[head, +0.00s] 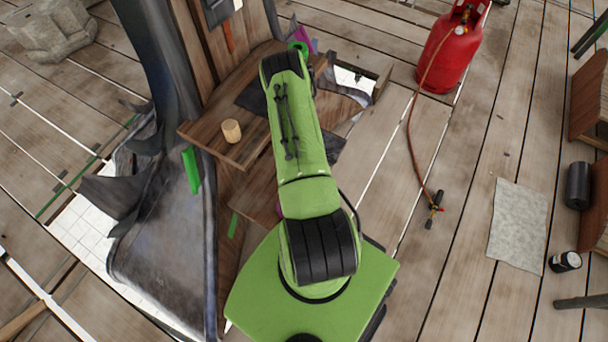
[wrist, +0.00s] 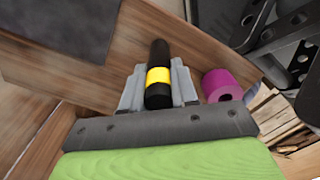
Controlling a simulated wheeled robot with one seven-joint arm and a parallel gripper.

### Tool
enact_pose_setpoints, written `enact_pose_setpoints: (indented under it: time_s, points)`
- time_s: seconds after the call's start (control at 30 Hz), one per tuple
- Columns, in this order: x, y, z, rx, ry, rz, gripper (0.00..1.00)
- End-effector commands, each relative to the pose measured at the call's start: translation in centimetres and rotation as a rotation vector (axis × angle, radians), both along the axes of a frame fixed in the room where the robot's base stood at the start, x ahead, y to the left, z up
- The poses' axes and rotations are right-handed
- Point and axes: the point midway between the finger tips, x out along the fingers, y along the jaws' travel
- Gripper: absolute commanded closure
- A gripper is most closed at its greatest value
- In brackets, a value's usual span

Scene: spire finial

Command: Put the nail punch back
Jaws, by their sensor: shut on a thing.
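The nail punch (wrist: 158,75), a dark rod with a yellow band, sits between the grey fingers of my gripper (wrist: 159,92) in the wrist view. The gripper is shut on it. The punch's far end points up the picture, over a brown wooden board (wrist: 95,85). Whether its tip touches the wood I cannot tell. In the head view my green arm covers the gripper and the punch.
A magenta roll (wrist: 222,87) lies right of the fingers, near dark metal parts with holes (wrist: 292,50). In the head view a wooden cylinder (head: 231,130) stands on a wooden shelf (head: 205,134). A red gas bottle (head: 447,52) with a hose stands right.

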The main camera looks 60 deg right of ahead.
Motion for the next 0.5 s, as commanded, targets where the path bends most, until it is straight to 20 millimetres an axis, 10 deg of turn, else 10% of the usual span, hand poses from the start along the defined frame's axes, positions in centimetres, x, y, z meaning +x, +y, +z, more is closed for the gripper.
enact_pose_setpoints:
  time_s: [0.17, 0.2, 0.33, 0.5]
  points:
    - [0.02, -0.02, -0.16, -0.001, -0.001, 0.001, 1.00]
    - [0.00, 0.00, -0.12, 0.000, 0.000, 0.001, 0.67]
    - [0.00, 0.01, -0.06, 0.000, 0.000, 0.001, 0.47]
    - [0.00, 0.01, -0.05, 0.000, 0.000, 0.001, 0.46]
